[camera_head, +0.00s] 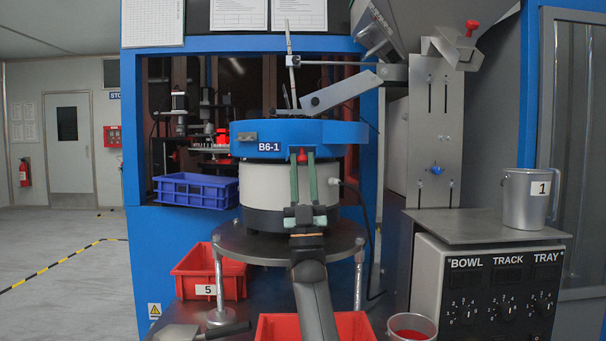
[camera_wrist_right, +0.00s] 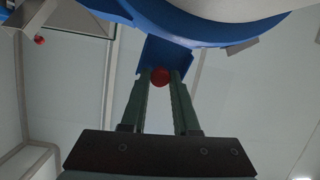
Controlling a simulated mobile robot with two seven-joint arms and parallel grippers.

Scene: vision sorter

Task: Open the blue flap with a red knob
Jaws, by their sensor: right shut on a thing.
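The red knob (camera_head: 302,155) shows at the front of the blue bowl ring marked B6-1 (camera_head: 259,137). My right gripper (camera_head: 302,158) reaches up to it from below, with one green finger on each side. In the right wrist view the round red knob (camera_wrist_right: 160,77) sits between the fingertips (camera_wrist_right: 160,78), and the gripper is shut on it. The small blue flap (camera_wrist_right: 165,52) is right behind the knob, against the rim of the blue bowl. In the head view the fingers cover that spot, so the flap's angle is hard to tell. My left gripper is out of view.
A blue crate (camera_head: 196,203) stands left of the bowl, and a red bin marked 5 (camera_head: 186,270) is below. Another red bin (camera_head: 350,325) is at the bottom. A metal jug (camera_head: 515,200) stands on the control box (camera_head: 490,290) at right. A metal chute (camera_head: 342,90) hangs above the bowl.

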